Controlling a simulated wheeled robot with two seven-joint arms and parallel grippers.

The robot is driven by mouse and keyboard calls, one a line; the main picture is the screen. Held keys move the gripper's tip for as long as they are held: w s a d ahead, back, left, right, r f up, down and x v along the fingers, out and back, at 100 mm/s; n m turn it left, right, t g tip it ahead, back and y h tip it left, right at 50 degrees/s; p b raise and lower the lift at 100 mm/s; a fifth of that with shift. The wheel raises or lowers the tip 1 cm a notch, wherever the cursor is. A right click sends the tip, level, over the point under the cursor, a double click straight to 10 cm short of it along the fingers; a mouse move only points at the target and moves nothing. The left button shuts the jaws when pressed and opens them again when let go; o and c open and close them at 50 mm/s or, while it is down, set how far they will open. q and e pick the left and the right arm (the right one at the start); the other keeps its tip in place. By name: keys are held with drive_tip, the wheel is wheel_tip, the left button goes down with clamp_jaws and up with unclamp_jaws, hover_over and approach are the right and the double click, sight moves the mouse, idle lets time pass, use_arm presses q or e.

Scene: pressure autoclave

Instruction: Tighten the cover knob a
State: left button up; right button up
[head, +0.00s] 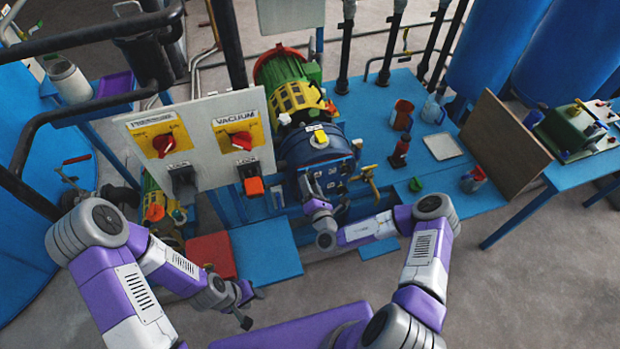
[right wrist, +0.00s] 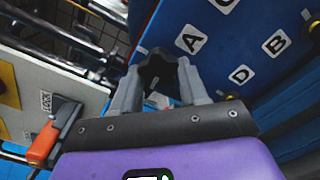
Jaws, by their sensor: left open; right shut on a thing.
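The blue cover (right wrist: 225,65) bears white letter labels; the label A (right wrist: 190,40) sits beside a dark lobed knob (right wrist: 158,66). My right gripper (right wrist: 158,80) is shut on this knob, one finger on either side. In the head view my right gripper (head: 308,190) is at the lower left of the cover (head: 338,184) and hides the knob. Other knobs with yellowish parts show at the cover's edge in the wrist view. My left gripper (head: 254,307) is open and empty, low in front of the blue bench, away from the cover.
A grey panel (head: 200,115) with red switches and an orange-tipped lock lever (head: 254,186) stands close left of my right gripper. A brass handle (head: 370,180) is at the cover's right. Bottles and a tray (head: 442,146) stand right.

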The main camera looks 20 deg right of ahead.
drive_tip(key=m+p, duration=0.1)
drive_tip(key=m, duration=0.5)
drive_tip(key=m+p, duration=0.2)
drive_tip(key=m, duration=0.4)
drive_tip(key=m+p, duration=0.2)
drive_tip(key=m, duration=0.4)
drive_tip(key=shift+r+m, duration=0.4)
drive_tip(key=o, duration=1.1)
drive_tip(key=shift+c, duration=0.2)
